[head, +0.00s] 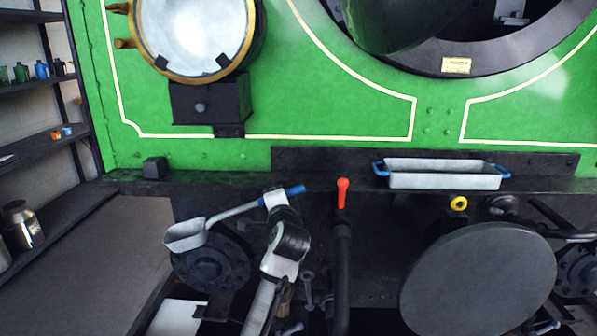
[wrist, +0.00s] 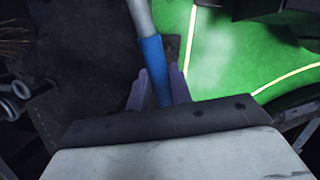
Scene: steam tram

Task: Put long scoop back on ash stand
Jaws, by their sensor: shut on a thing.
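The long scoop (head: 185,236) has a pale grey pan, a thin grey shaft and a blue handle. My gripper (head: 278,197) is shut on the blue handle, in front of the green tram's lower edge. The scoop's pan hangs out to the left, in front of a dark round buffer. In the wrist view the blue handle (wrist: 152,62) runs between the fingers of my gripper (wrist: 158,88), with the grey shaft beyond it; the pan is out of that view. I cannot make out an ash stand in either view.
A pale tray (head: 443,181) with blue handles sits on the dark ledge (head: 240,184). A red-topped lever (head: 342,192) stands right of my gripper. A large round buffer (head: 478,280) juts out at right.

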